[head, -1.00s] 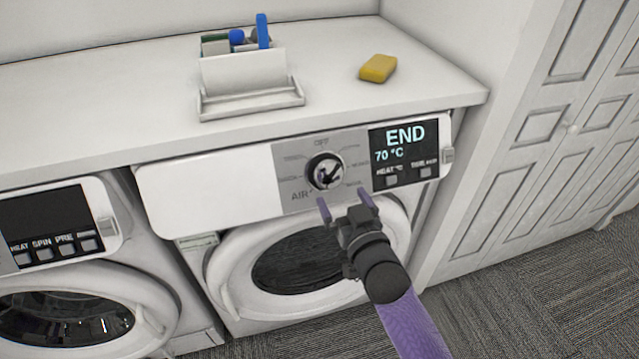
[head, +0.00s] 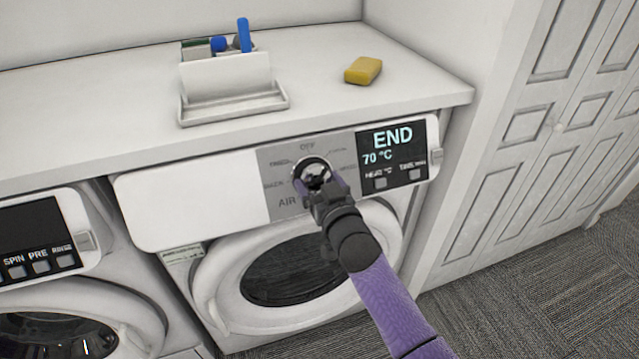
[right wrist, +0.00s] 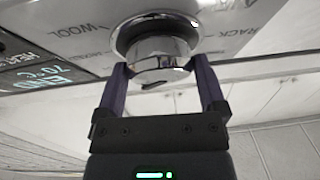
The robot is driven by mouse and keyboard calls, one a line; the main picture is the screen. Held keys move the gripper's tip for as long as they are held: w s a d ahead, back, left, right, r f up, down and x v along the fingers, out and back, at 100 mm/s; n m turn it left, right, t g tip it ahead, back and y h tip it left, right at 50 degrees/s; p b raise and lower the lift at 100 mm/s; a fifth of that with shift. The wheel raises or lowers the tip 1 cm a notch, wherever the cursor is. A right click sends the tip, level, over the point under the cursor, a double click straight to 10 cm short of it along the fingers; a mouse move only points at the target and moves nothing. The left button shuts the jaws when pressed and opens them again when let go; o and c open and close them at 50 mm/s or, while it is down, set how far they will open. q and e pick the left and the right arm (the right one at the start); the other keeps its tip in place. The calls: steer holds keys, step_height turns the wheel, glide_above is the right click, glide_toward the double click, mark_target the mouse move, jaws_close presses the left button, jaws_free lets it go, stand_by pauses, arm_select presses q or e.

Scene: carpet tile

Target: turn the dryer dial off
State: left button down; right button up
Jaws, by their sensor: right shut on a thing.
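The dryer dial (head: 312,171) is a round chrome knob with a dark ring on the grey part of the dryer panel (head: 190,205). Labels circle it, with OFF at the top and AIR at the lower left. My right gripper (head: 319,184) is at the dial from below right, its purple fingers on either side of the knob. In the right wrist view the dial (right wrist: 158,52) sits between the two fingertips (right wrist: 160,72), which are shut on it. The dial's pointer is mostly hidden by the gripper in the head view. My left gripper is not in view.
The dryer display (head: 392,147) reads END and 70 °C, with buttons below. A white caddy (head: 228,85) and a yellow sponge (head: 363,71) lie on the counter above.

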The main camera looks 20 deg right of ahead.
steer(key=shift+n, duration=0.3)
steer(key=shift+d+r+n+y+p, duration=0.1)
steer(key=shift+r+n+y+p, duration=0.05)
steer(key=shift+n+y+p, duration=0.9)
steer(key=n, duration=0.2)
steer(key=n+g+y+p, duration=0.1)
steer(key=n, duration=0.1)
steer(key=shift+d+n+y, duration=0.1)
steer(key=shift+n+y, duration=0.15)
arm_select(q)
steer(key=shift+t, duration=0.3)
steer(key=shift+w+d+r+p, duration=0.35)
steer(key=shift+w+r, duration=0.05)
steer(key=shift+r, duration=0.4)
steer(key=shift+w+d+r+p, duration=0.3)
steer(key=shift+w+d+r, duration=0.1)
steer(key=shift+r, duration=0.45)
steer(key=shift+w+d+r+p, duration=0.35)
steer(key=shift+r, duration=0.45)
arm_select(e)
steer(key=shift+d+n+g+y, duration=0.1)
steer(key=shift+n+g+y, duration=0.3)
steer(key=shift+n, duration=0.6)
steer(key=shift+n+g+y, duration=0.3)
steer(key=shift+n+g, duration=0.2)
steer(key=shift+n, duration=0.5)
